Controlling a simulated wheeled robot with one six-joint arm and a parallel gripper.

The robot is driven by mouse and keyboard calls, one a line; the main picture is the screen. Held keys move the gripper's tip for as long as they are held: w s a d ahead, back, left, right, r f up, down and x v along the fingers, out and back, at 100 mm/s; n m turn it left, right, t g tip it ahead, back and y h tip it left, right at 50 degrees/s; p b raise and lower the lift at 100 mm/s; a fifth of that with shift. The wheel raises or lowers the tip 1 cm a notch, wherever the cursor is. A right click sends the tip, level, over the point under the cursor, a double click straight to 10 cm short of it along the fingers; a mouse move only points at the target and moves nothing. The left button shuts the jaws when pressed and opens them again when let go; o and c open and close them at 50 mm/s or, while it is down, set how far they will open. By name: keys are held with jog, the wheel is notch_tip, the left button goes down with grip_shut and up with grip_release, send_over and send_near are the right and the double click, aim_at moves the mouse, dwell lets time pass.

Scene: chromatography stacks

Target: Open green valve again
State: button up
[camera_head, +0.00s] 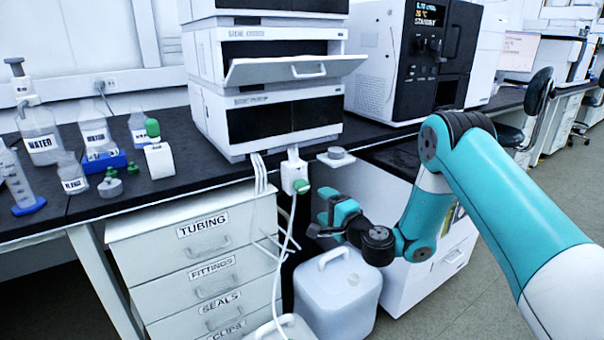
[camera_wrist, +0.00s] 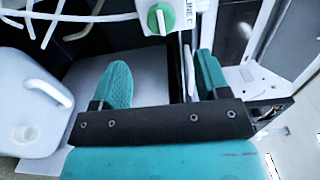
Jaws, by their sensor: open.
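The green valve (camera_head: 302,187) is a round green knob on a white block at the bench's front edge, below the white instrument stack. In the wrist view the green valve (camera_wrist: 168,17) faces me at the top centre, with a pale bar running roughly up and down across it. Its white block shows lettering, only partly legible. My gripper (camera_head: 318,214) is just right of and below the valve, apart from it. In the wrist view my gripper (camera_wrist: 164,78) has its two teal fingers spread wide with nothing between them; the valve lies beyond the fingertips.
White tubes (camera_head: 289,235) hang from the valve block. A white jug (camera_head: 338,290) stands on the floor below my gripper. Labelled drawers (camera_head: 205,265) are on the left, a white cabinet (camera_head: 425,265) on the right. A grey round piece (camera_head: 337,153) sits on a small ledge near the valve.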

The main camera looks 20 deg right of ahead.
aim_at(304, 188)
jog(key=p+x, duration=0.2)
jog(key=x, duration=0.9)
jog(key=shift+w, duration=0.15)
jog(key=c, duration=0.9)
